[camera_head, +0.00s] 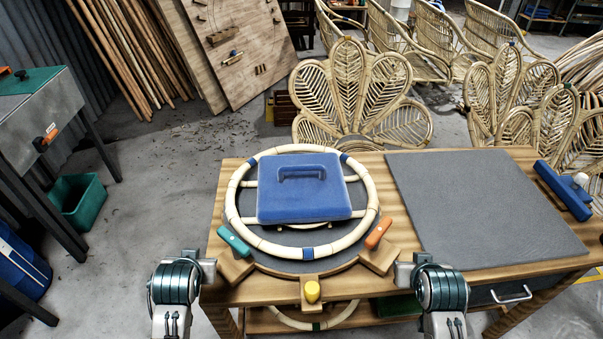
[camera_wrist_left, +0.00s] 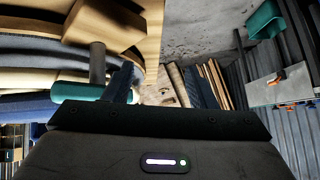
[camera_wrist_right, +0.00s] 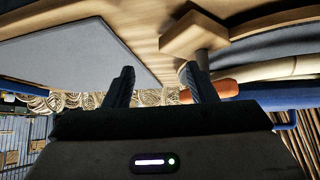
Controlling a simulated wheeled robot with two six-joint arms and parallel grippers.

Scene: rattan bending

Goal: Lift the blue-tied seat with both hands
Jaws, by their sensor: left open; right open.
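The blue-tied seat (camera_head: 262,244) is a pale round rattan ring with blue bindings, lying flat on a dark round base on the wooden bench. A blue block with a handle (camera_head: 335,203) rests on the seat's crossbars and hides its middle. My left gripper (camera_head: 208,268) is open and empty at the bench's front edge, left of the seat and apart from it; its fingers show in the left wrist view (camera_wrist_left: 162,88). My right gripper (camera_head: 404,272) is open and empty, right of the seat and apart from it; its fingers show in the right wrist view (camera_wrist_right: 158,86).
A teal clamp (camera_head: 233,242), an orange clamp (camera_head: 378,232) and a yellow knob (camera_head: 312,291) stand at the seat's front rim. A bare grey mat (camera_head: 485,205) covers the bench's right. A green-tied ring (camera_head: 285,320) lies below. Rattan chair backs (camera_head: 360,95) stand behind.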

